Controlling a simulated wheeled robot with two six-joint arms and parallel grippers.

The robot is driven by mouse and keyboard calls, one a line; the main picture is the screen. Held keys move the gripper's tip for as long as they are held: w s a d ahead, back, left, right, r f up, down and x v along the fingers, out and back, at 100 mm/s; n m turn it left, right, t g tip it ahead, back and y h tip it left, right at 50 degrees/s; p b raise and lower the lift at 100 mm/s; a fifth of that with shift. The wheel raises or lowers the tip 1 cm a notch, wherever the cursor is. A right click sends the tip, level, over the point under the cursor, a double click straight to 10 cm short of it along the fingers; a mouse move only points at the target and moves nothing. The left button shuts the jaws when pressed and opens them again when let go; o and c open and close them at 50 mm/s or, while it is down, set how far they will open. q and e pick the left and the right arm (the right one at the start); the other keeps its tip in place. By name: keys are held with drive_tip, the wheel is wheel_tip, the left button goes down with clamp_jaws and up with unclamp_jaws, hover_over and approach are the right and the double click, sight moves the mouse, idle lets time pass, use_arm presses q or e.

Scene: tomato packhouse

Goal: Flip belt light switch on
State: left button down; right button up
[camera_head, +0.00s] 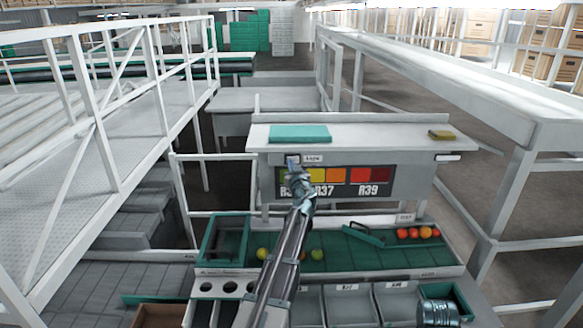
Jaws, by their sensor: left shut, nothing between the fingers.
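My left gripper (293,168) is shut and empty, reaching up to the upper left corner of the grey panel (408,178) under the shelf. A small bluish-white patch at the fingertips, beside a white label (313,159), may be the belt light switch (292,160). The gripper covers most of that spot, so I cannot tell the switch's position or whether the fingers touch it. The green sorting belt (340,252) runs below the panel. My right gripper's fingers do not show.
The shelf (370,136) holds a teal pad (299,134) and a yellowish block (441,134). The panel carries a yellow-to-red colour chart (348,175). Red and orange tomatoes (415,233) lie at the belt's right, greener ones (317,254) near my arm. White railings flank both sides.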

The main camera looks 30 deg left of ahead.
use_arm(q)
drive_tip(key=shift+w+a, duration=0.1)
drive_tip(key=shift+a, duration=0.1)
idle(0.3)
drive_tip(key=s+d, duration=0.5)
drive_tip(key=s, duration=0.8)
drive_tip(key=shift+d, duration=0.1)
